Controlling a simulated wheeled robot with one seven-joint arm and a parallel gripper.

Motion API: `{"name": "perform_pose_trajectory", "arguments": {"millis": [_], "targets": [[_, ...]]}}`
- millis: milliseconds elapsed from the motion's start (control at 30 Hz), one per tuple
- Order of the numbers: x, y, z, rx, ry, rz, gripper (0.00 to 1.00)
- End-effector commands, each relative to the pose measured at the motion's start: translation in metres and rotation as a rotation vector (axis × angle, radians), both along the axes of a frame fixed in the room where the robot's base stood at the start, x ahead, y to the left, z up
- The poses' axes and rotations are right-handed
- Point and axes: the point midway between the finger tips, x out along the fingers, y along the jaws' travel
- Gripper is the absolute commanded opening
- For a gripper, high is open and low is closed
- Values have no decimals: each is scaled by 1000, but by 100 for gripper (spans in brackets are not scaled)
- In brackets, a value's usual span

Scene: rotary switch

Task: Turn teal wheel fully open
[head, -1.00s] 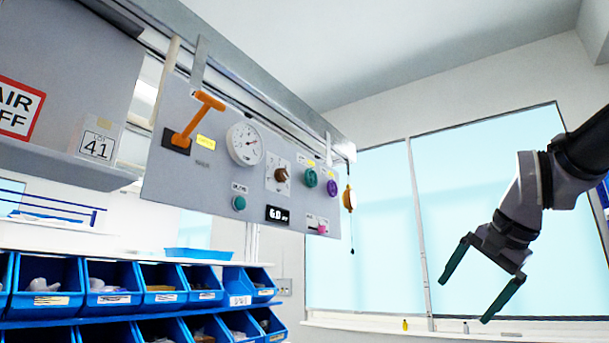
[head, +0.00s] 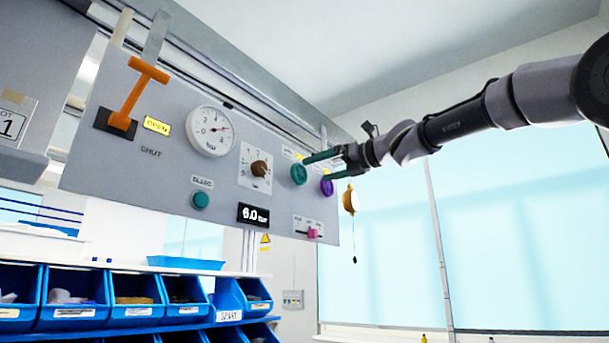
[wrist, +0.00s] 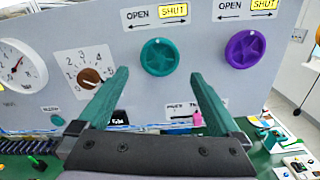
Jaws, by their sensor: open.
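The teal wheel (head: 299,174) is on the grey panel, left of the purple wheel (head: 327,187). The wrist view shows the teal wheel (wrist: 160,57) whole, under an OPEN–SHUT label (wrist: 157,18) with a double arrow and SHUT in yellow. My gripper (head: 316,168) is open and empty, pointing at the panel from the right. In the wrist view its teal fingers (wrist: 160,76) spread below and to both sides of the teal wheel, which appears in the gap beyond the tips. I see no grip on the wheel; the remaining distance is hard to tell.
The panel also carries an orange lever (head: 136,95), a gauge (head: 209,131), a brown knob (head: 259,169), a teal BLEED button (head: 200,200) and a pink slider (head: 312,233). A yellow hanging item (head: 350,200) is right of the panel. Blue bins (head: 130,296) stand below.

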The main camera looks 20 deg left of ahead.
Motion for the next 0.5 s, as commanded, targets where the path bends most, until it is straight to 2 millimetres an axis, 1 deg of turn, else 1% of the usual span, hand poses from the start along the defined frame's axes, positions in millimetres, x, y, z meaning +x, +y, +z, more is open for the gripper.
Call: {"name": "perform_pose_trajectory", "arguments": {"millis": [33, 100, 233, 333, 500], "targets": [[4, 10, -1, 1, 1, 2, 100], [9, 22, 0, -1, -1, 2, 100], [17, 41, -1, -1, -1, 1, 100], [20, 50, 0, -1, -1, 1, 100], [23, 56, 0, 0, -3, -1, 100]]}}
